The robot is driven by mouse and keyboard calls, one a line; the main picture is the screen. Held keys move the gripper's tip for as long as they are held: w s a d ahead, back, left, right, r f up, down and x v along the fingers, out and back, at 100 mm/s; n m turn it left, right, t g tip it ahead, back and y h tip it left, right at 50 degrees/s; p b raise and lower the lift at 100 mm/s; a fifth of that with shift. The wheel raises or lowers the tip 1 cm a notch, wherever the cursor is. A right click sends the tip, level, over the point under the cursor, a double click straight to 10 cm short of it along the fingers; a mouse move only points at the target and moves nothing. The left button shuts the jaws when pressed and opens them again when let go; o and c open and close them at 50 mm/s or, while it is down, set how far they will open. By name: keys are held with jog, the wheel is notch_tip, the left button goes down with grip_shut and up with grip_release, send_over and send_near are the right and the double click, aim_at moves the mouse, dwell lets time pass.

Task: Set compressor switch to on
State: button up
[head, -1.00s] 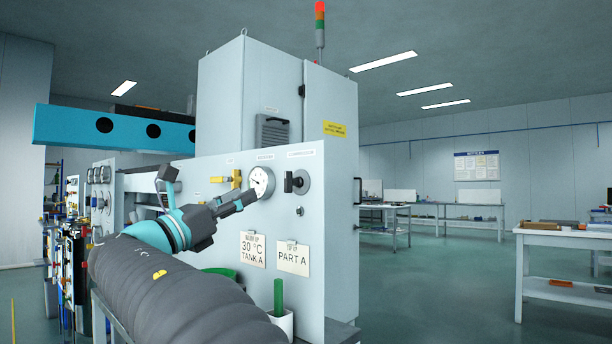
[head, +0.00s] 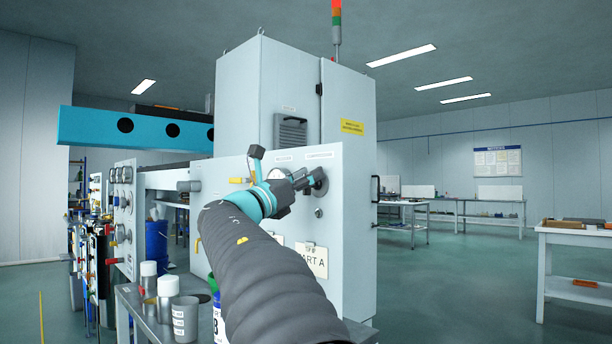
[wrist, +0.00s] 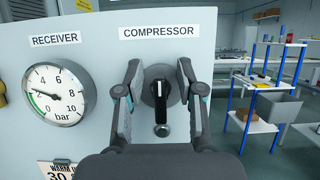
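The compressor switch (wrist: 159,95) is a black rotary handle on a dark round plate, under a label reading COMPRESSOR (wrist: 160,32). In the wrist view its handle stands upright. My gripper (wrist: 159,80) is open, with one finger on each side of the switch. I cannot tell whether either finger touches the handle. In the head view my gripper (head: 310,180) is at the panel by the switch plate (head: 320,182), and it hides much of the handle.
A pressure gauge (wrist: 57,95) labelled RECEIVER is left of the switch. A small round silver knob (wrist: 162,130) is just below it. A side table with a grey cup (head: 185,318) and white-capped bottles stands left of my arm.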

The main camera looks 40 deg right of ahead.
jog(key=shift+c, duration=0.2)
grip_shut()
jog(key=shift+m, duration=0.4)
jog(key=m+g, duration=0.2)
jog(key=m, duration=0.3)
jog(key=shift+s+g, duration=0.25)
jog(key=shift+g, duration=0.15)
jog(key=m+g, duration=0.1)
jog(key=m, duration=0.1)
jog(key=m+g+y, duration=0.1)
jog(key=m, duration=0.3)
jog(key=shift+s+f+g+y, duration=0.15)
jog(key=shift+s+g+y, duration=0.2)
jog(key=shift+g+y, duration=0.05)
jog(key=m, duration=0.2)
jog(key=m+g+y+p, duration=0.1)
jog(key=m, duration=0.1)
jog(key=m+y, duration=0.1)
jog(key=m, duration=0.1)
jog(key=shift+s+f+m+g, duration=0.25)
jog(key=shift+f+m+g, duration=0.05)
jog(key=shift+f+g, duration=0.1)
jog(key=shift+f+m+y, duration=0.2)
jog(key=shift+m+y, duration=0.2)
jog(key=shift+m, duration=0.6)
jog(key=shift+f+m+y, duration=0.15)
jog(key=shift+m+y, duration=0.25)
jog(key=shift+m, duration=0.6)
